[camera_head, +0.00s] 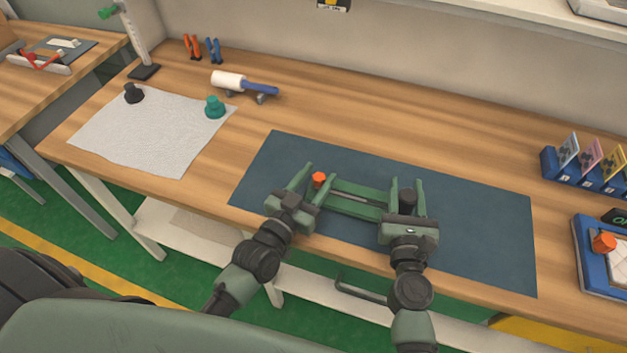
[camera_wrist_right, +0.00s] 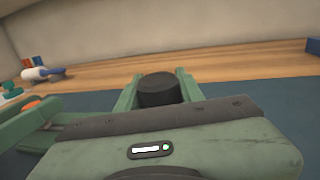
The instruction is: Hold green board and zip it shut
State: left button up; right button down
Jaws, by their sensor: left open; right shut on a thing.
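A green board (camera_head: 352,207) with a pale lengthwise track lies on the dark blue mat, partly hidden by both grippers. An orange knob (camera_head: 318,180) stands at its left end. My left gripper (camera_head: 320,175) is open, with its fingers on either side of the orange knob. My right gripper (camera_head: 407,184) is shut on a black knob (camera_head: 407,198) at the right end of the board. The black knob also shows between the fingers in the right wrist view (camera_wrist_right: 158,90). The orange knob is partly visible there at the left (camera_wrist_right: 40,102).
The blue mat (camera_head: 475,225) is clear to the right. A blue card rack (camera_head: 550,164) and a blue tray (camera_head: 588,262) stand at the right. A white roller (camera_head: 228,82) and a grey sheet (camera_head: 145,135) with two knobs lie at the left.

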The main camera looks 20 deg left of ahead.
pick_arm(q)
jog(key=s, duration=0.4)
jog(key=s+a, duration=0.1)
jog(key=s, duration=0.2)
jog(key=s+a, duration=0.1)
jog(key=s, duration=0.3)
jog(key=shift+s+a, duration=0.2)
jog(key=shift+s, duration=0.15)
pick_arm(e)
jog(key=shift+r, duration=0.1)
jog(key=c, duration=0.8)
grip_release()
jog(key=shift+c, duration=0.2)
